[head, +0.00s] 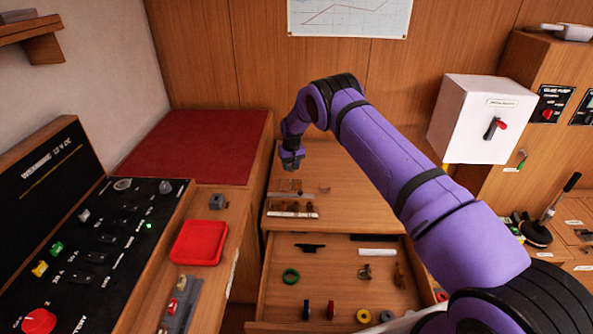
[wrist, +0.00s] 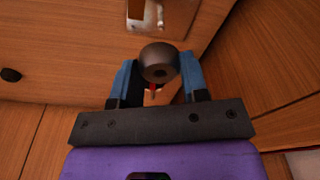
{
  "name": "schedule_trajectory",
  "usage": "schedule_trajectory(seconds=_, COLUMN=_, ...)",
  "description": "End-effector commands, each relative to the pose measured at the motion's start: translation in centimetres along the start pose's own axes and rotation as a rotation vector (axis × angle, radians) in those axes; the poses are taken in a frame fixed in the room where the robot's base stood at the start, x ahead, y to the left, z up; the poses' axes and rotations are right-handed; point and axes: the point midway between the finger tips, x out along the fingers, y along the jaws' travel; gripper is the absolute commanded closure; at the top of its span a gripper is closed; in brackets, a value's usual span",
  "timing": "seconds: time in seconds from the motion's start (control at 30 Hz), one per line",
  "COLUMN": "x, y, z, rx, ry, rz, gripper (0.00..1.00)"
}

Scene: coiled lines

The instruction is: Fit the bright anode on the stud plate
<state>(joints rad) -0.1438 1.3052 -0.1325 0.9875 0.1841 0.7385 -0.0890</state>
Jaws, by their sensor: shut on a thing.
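My gripper (wrist: 158,85) shows in the wrist view with its two blue fingers shut on a round grey-brown anode (wrist: 160,55). The anode has a dark hole in its facing end; its face looks dull in this light. A shiny metal plate (wrist: 188,18), seemingly the stud plate, lies on the wood at the top edge, partly cut off and apart from the anode in the picture. In the head view my gripper (head: 291,164) hangs above the wooden counter, near a small plate (head: 284,194). The held anode is too small to make out there.
A pale rack (head: 292,215) with several brown pieces stands near the counter's front edge. Below it an open drawer (head: 335,290) holds rings, spools and small tools. A red tray (head: 199,243) and a black switch panel (head: 85,240) are at left. A white switch box (head: 470,118) is at right.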

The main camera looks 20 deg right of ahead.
Motion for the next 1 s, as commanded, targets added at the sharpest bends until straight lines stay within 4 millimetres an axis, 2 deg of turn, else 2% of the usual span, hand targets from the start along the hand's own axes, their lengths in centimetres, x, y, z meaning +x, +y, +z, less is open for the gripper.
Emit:
schedule_trajectory(seconds=0.27, x=0.5, y=-0.1, z=-0.3, rx=-0.002, ry=0.000, rz=0.001, gripper=0.86)
schedule_trajectory(seconds=0.8, x=4.2, y=-0.1, z=0.1, rx=-0.002, ry=0.000, rz=0.000, gripper=0.86)
schedule_trajectory(seconds=1.0, x=4.6, y=-0.1, z=0.2, rx=-0.002, ry=0.001, rz=0.000, gripper=0.86)
